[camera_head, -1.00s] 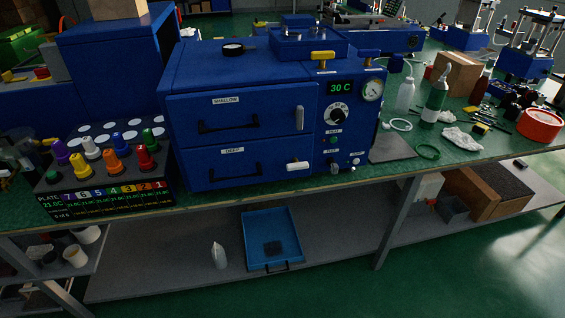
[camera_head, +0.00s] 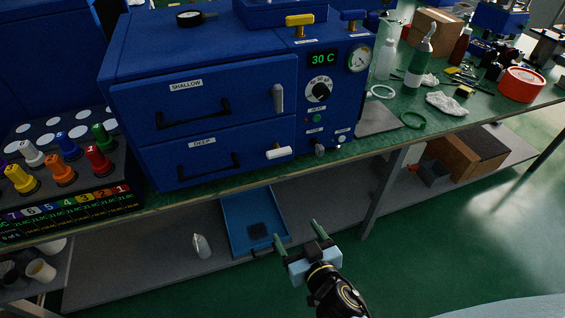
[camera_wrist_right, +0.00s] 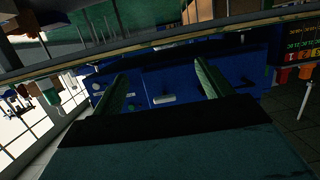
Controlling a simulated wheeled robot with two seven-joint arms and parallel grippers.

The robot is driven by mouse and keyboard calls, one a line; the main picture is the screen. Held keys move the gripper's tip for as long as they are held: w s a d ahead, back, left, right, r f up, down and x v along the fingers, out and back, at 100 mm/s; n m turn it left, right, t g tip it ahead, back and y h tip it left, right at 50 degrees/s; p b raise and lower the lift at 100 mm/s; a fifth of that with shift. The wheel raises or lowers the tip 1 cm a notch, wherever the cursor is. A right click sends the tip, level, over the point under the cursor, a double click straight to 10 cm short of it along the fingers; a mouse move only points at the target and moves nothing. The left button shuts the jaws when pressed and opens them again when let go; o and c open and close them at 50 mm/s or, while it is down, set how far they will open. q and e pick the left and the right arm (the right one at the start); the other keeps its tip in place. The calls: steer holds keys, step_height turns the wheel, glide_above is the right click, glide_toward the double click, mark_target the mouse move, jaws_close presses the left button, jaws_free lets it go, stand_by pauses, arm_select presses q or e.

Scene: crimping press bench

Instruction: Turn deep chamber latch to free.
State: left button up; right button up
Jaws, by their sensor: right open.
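The deep chamber latch (camera_head: 279,153) is a white handle lying about horizontal at the right end of the lower drawer front, marked DEEP (camera_head: 202,142). A pale bar that looks like this latch also shows between my fingers in the right wrist view (camera_wrist_right: 163,99), which is upside down. My right gripper (camera_head: 296,231) is open and empty, with green fingers apart. It is in front of the bench, below the latch and clear of it. My left gripper is not in view.
The upper drawer, marked SHALLOW, has its own upright grey latch (camera_head: 278,98). A control panel with a dial (camera_head: 319,90) and a 30 C display is to the right. A blue tray (camera_head: 235,215) and a white bottle (camera_head: 201,246) are on the lower shelf.

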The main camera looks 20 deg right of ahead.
step_height(320, 180, up, 11)
steer(key=w+d+t, duration=0.1)
steer(key=t, duration=0.2)
steer(key=p, duration=0.2)
glide_toward(280, 154)
steer(key=w, duration=0.2)
steer(key=shift+m, duration=0.3)
steer(key=w, duration=0.5)
steer(key=shift+a, duration=0.15)
steer(key=shift+w, duration=0.7)
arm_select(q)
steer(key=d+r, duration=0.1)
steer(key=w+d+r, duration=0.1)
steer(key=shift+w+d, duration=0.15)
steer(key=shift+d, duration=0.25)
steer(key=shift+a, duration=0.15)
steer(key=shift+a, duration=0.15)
arm_select(e)
steer(key=c, duration=1)
